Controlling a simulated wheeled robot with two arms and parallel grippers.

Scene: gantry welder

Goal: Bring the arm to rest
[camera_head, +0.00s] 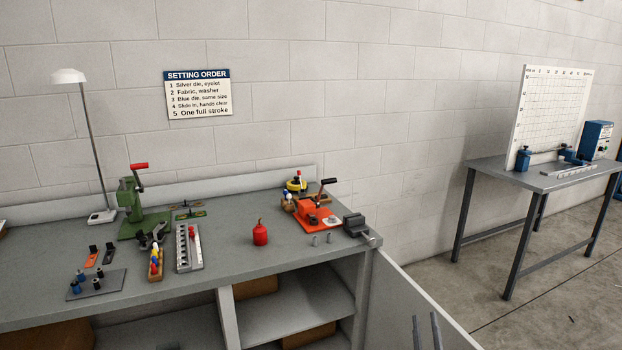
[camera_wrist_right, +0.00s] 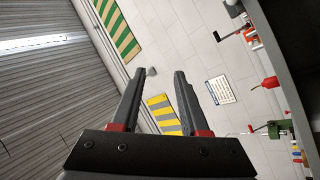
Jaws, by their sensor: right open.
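My right gripper (camera_head: 427,333) shows at the bottom edge of the head view as two dark finger tips with a gap between them. In the right wrist view the right gripper (camera_wrist_right: 163,75) has its two dark fingers spread apart, with nothing between them but the wall behind. It is in front of the workbench's right end, clear of the bench in the head view. The rest of the right arm is out of the head view. My left gripper shows in neither view.
The grey workbench (camera_head: 285,258) holds a green press (camera_head: 130,205), a red can (camera_head: 260,234), an orange tool (camera_head: 312,215) and a vise (camera_head: 355,224). A second table (camera_head: 545,180) stands right, with open floor (camera_head: 480,290) between.

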